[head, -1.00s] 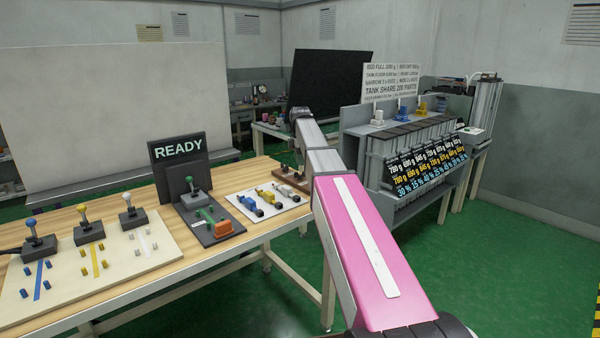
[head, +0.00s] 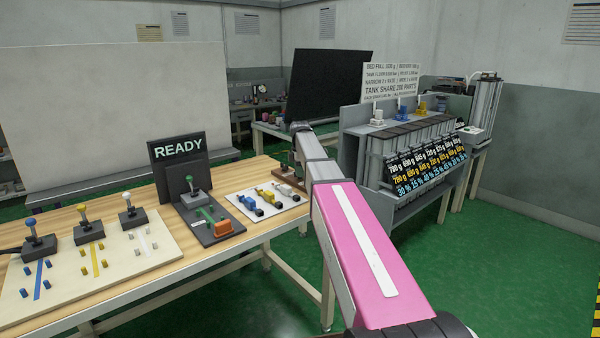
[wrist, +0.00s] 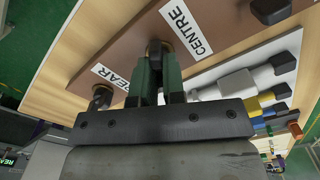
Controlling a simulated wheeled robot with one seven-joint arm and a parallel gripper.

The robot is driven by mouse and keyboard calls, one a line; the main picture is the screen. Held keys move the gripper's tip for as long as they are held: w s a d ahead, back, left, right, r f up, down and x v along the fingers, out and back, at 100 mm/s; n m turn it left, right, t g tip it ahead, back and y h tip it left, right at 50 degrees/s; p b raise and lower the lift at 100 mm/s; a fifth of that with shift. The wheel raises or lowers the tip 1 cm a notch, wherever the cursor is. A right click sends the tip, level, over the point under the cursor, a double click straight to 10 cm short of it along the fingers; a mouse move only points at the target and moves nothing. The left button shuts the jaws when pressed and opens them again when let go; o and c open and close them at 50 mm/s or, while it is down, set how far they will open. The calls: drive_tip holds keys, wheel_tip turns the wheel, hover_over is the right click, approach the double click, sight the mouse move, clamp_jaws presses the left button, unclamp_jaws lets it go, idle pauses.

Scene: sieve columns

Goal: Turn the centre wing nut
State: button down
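The centre wing nut (wrist: 157,47) is a dark part with a brass-coloured base on a brown board (wrist: 100,40), beside the CENTRE label (wrist: 186,29). My gripper (wrist: 158,62) has two green fingers whose tips reach the centre wing nut. A narrow gap shows between the fingers, but whether they touch the nut is unclear. The rear wing nut (wrist: 102,96) is left of the fingers, by the REAR label (wrist: 117,77). Another dark knob (wrist: 271,10) is at the upper right. In the head view the brown board (head: 299,185) is partly hidden by my arm.
A white board (head: 245,207) with white, yellow and blue parts lies beside the brown board. A dark stand with a READY sign (head: 178,148) and a panel with levers (head: 140,262) are farther left. The grey column rack (head: 385,150) stands to the right.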

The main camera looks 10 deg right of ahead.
drive_tip(key=shift+m, duration=0.3)
drive_tip(key=m, duration=1.1)
idle(0.6)
drive_tip(key=c, duration=1.2)
unclamp_jaws()
drive_tip(key=shift+r, duration=0.1)
wheel_tip(320, 180, up, 11)
drive_tip(key=shift+f, duration=0.2)
